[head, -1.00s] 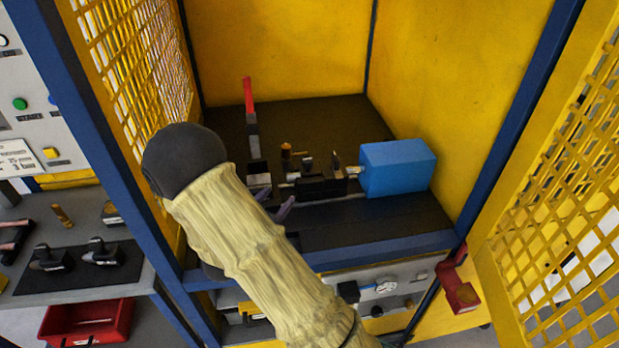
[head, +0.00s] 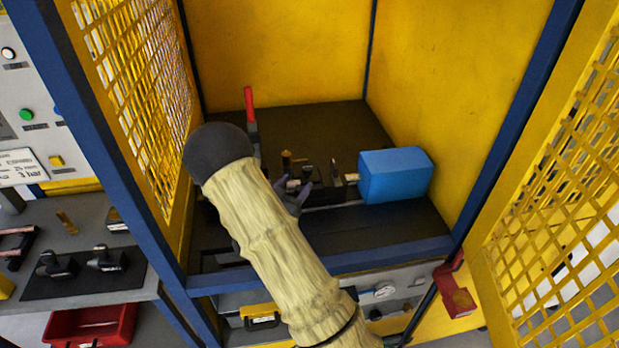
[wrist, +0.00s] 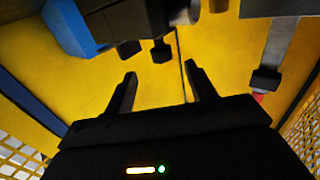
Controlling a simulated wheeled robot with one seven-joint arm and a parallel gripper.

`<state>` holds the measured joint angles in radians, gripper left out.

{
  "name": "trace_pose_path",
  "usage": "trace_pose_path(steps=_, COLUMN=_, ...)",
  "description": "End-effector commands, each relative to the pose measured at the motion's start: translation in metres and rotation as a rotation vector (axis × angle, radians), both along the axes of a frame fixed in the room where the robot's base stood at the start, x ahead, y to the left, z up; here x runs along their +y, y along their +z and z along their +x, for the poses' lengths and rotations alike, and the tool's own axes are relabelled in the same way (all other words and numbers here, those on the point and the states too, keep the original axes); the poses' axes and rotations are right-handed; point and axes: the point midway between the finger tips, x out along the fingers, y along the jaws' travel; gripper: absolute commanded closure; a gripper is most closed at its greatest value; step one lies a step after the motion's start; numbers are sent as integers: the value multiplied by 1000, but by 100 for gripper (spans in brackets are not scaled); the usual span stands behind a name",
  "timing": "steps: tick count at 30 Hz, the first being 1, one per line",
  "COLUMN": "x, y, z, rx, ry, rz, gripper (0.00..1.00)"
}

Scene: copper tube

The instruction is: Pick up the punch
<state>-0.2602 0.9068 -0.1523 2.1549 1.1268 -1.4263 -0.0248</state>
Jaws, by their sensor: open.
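A row of small dark tool pieces sits in the machine, left of the blue block (head: 395,174). The punch appears to be one of these dark pieces (head: 336,180), but I cannot tell which for certain. My gripper (head: 292,190) is at the near side of this row in the head view, its fingers partly hidden by my arm. In the wrist view my gripper (wrist: 160,73) has its two fingers spread with nothing between them. A dark knobbed piece (wrist: 162,50) hangs in that picture just beyond the fingertips, apart from them.
A red-handled clamp (head: 248,100) stands behind my arm. Yellow walls and a blue frame post (head: 130,170) enclose the machine on a dark bed. An open mesh door (head: 555,190) is at the right. Outside left, a mat (head: 45,285) holds black-grey tools above a red bin (head: 90,328).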

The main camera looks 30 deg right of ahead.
Motion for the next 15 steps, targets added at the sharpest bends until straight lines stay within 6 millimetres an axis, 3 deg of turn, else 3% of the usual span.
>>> trace_pose_path(steps=6, x=-24, y=1, z=16, rx=1, ry=-1, rz=0, gripper=44)
trace_pose_path(steps=15, x=-25, y=0, z=18, rx=1, ry=0, rz=0, gripper=44)
